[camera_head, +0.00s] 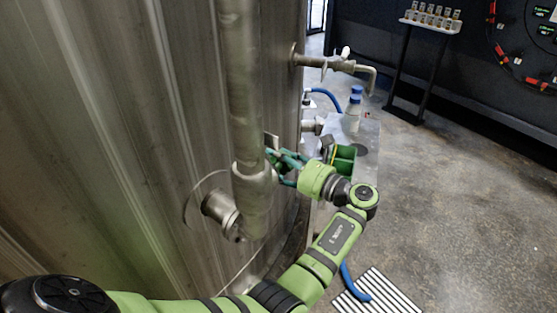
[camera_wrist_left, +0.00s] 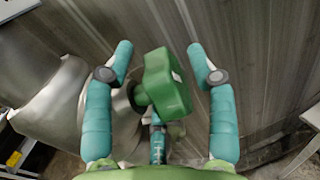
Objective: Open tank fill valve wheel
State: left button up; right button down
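The green valve wheel (camera_wrist_left: 166,85) sits on a short stem in the left wrist view, in front of the grey metal tank wall. My left gripper (camera_wrist_left: 160,55) is open, with one teal finger on each side of the wheel. Gaps show between the wheel and both fingers, so it is not gripped. In the head view my left gripper (camera_head: 283,160) is beside the thick vertical pipe (camera_head: 252,185) on the tank (camera_head: 110,130). The wheel cannot be made out there. My right gripper is out of view.
A metal table with a green bin (camera_head: 344,162) and a bottle with a blue cap (camera_head: 354,108) stands just beyond my left wrist. A pipe with a tap (camera_head: 340,65) juts out above. The floor at right is clear around a striped grate (camera_head: 378,292).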

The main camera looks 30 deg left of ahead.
pick_arm(q)
grip_shut()
jog(key=shift+r, duration=0.1)
jog(key=shift+w+r, duration=0.1)
